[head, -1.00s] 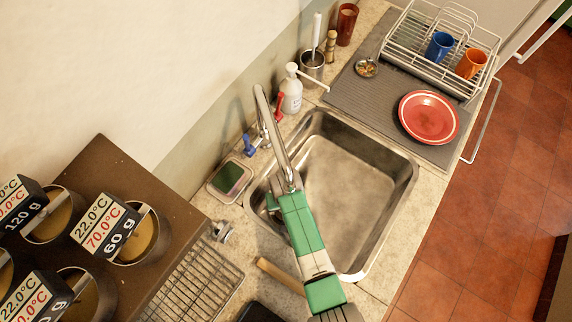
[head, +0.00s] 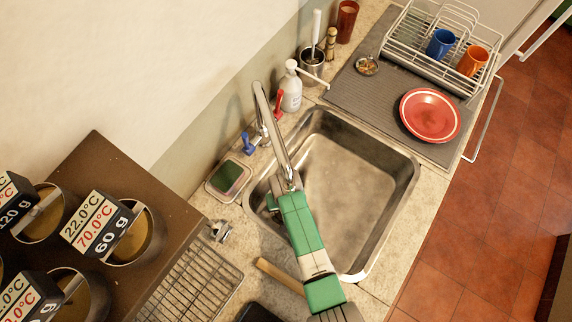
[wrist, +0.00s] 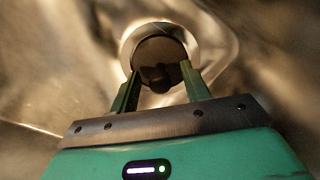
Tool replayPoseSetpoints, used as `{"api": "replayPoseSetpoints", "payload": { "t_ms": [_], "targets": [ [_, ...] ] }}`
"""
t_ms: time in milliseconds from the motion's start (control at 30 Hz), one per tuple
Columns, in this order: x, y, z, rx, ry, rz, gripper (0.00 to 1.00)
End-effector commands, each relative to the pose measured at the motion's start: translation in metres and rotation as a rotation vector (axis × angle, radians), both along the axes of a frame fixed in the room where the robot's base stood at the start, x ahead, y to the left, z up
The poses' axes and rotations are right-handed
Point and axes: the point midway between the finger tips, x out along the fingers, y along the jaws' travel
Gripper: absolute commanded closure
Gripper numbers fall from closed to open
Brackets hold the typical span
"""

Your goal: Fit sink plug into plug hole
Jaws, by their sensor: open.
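The sink plug (wrist: 152,51) is a dark round disc with a small knob, between my gripper's fingers in the wrist view. Around it shows the bright metal ring of the plug hole (wrist: 183,33). The disc overlaps the ring's opening and looks slightly toward my side of it. I cannot tell whether it sits flush or tilted. My gripper (wrist: 160,70) is open, one green finger on each side of the knob, with gaps visible. In the head view my green arm reaches down into the steel sink (head: 350,165); plug and hole are hidden there.
The tap (head: 274,135) arches over the sink's left side, close above my arm. A soap bottle (head: 291,92) and a green sponge tray (head: 229,178) stand along the wall side. A red plate (head: 430,115) lies on the drainer. The sink's right part is empty.

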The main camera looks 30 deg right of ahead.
Motion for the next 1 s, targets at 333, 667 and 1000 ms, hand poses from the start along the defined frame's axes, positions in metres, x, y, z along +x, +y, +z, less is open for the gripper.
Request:
{"api": "replayPoseSetpoints", "payload": {
  "t_ms": [333, 667, 1000],
  "targets": [
    [0.0, 0.0, 0.054, 0.001, -0.001, 0.0, 0.53],
    [0.0, -0.001, 0.079, -0.001, 0.0, 0.0, 0.53],
    [0.001, -0.001, 0.078, 0.0, -0.001, 0.0, 0.53]
  ]
}}
